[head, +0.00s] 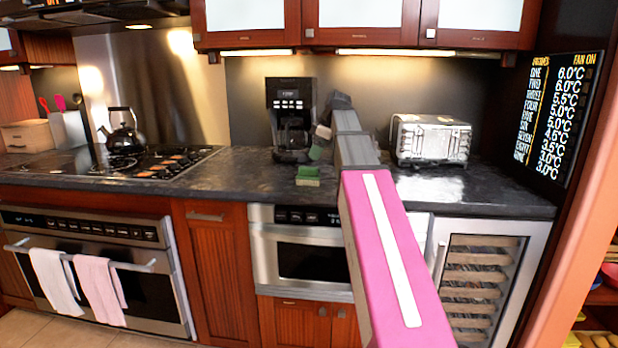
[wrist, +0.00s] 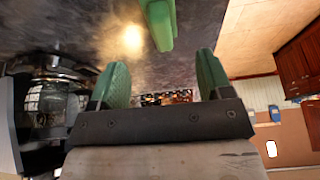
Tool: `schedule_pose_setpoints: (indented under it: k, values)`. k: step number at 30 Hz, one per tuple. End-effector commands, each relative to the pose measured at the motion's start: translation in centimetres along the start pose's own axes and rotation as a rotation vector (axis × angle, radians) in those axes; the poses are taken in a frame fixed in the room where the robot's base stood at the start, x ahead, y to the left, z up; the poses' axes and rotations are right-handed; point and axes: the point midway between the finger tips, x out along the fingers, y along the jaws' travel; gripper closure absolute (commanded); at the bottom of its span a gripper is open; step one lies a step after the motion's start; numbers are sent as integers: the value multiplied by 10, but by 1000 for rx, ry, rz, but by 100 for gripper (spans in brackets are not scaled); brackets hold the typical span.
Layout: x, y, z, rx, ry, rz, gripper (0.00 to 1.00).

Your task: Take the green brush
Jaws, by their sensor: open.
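The green brush (head: 308,176) lies on the dark countertop, in front of and a little right of the coffee maker. In the wrist view the green brush (wrist: 160,24) shows at the top middle, cut off by the picture edge, ahead of the gap between my fingers. My gripper (head: 319,142) is above the counter, just behind and above the brush in the head view. In the wrist view my gripper (wrist: 161,78) has its two green-padded fingers wide apart, with nothing between them. It is apart from the brush.
A black coffee maker (head: 291,112) stands close to my gripper, and its carafe (wrist: 50,98) shows at the left in the wrist view. A silver toaster (head: 431,140) stands to the right. Left of the brush, the counter is clear up to the stove (head: 120,162).

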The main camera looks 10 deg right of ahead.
Motion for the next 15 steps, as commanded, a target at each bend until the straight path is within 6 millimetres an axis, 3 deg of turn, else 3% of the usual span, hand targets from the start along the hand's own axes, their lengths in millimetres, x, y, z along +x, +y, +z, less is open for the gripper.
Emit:
schedule_pose_setpoints:
  k: [6, 15]
  values:
    - [33, -1, 0, 0, -1, -1, 28]
    - [55, -2, 0, 0, -1, 0, 28]
